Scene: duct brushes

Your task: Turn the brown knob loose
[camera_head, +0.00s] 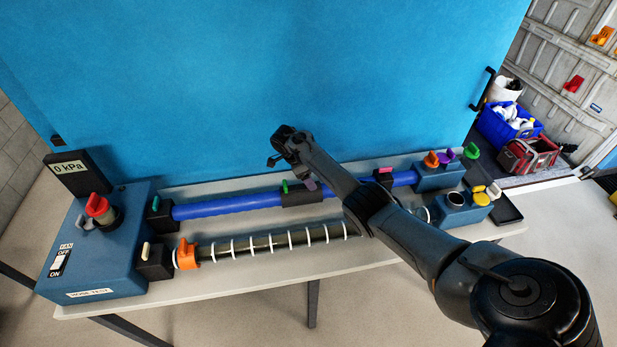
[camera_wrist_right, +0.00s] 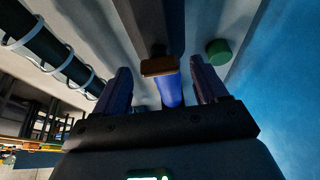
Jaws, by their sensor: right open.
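The brown knob (camera_wrist_right: 158,66) shows in the right wrist view as a flat brown bar on the end of a dark block. My right gripper (camera_wrist_right: 161,72) is open, with one finger on each side of the knob in that view. I cannot tell whether either finger touches it. In the head view my right gripper (camera_head: 309,184) hangs over the black coupling (camera_head: 300,195) on the blue hose (camera_head: 230,203). I cannot make out the brown knob there; the gripper and arm likely cover it. My left gripper is not in view.
A green knob (camera_wrist_right: 218,51) is close to the right finger in the wrist view. The ringed hose (camera_head: 270,241) runs along the table's front. A blue fan box (camera_head: 105,255) with a red knob (camera_head: 97,205) stands at left. A blue panel (camera_head: 240,80) rises behind.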

